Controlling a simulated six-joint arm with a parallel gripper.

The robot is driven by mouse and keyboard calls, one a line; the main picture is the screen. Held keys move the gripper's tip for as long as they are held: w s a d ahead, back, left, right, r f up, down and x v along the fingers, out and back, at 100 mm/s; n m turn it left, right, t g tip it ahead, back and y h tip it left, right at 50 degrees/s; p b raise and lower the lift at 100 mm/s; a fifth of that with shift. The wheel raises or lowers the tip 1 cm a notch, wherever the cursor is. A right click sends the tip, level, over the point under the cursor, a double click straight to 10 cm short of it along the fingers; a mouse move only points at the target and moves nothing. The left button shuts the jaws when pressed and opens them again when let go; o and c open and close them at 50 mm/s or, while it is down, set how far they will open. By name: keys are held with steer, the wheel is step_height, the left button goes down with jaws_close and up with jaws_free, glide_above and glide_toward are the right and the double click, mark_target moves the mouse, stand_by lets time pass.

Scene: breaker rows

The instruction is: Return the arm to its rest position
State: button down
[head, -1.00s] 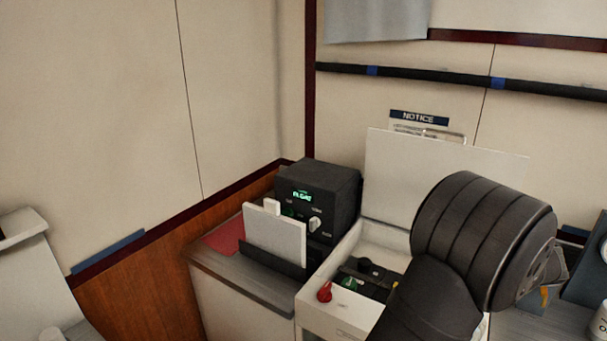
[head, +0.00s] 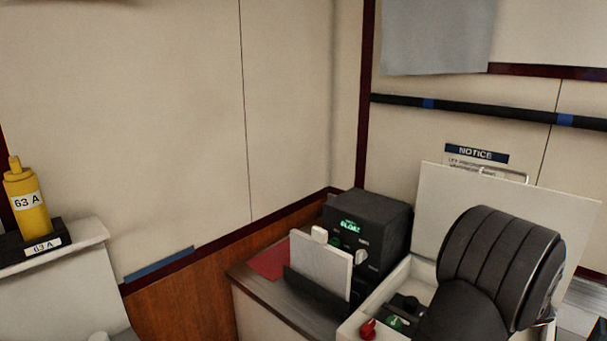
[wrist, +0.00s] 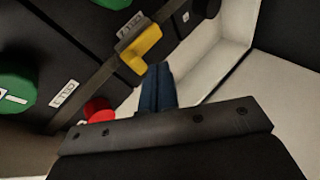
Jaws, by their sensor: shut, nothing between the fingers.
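My arm's dark ribbed link (head: 500,265) stands at the right of the head view, over the open box. My gripper (wrist: 157,75) shows in the wrist view, its dark blue fingers shut together with nothing between them. Beyond the fingertips is a yellow latch-like part (wrist: 143,52) on a rail. A red knob (wrist: 98,109) lies left of the fingers, and a green knob (wrist: 14,84) sits at the left edge. Whether the fingers touch the yellow part I cannot tell. The gripper itself is hidden in the head view.
The open box has a raised white lid (head: 440,205) and a red knob at its front. A black unit with a green display (head: 362,240) stands left of it. A yellow bottle marked 63 A (head: 30,205) stands at far left. The wall's middle is clear.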

steer(key=shift+w+a+r+n+g+h, duration=0.3)
steer(key=shift+w+a+r+g+h, duration=0.15)
steer(key=shift+w+a+g+h, duration=0.3)
steer(key=shift+s+d, duration=0.15)
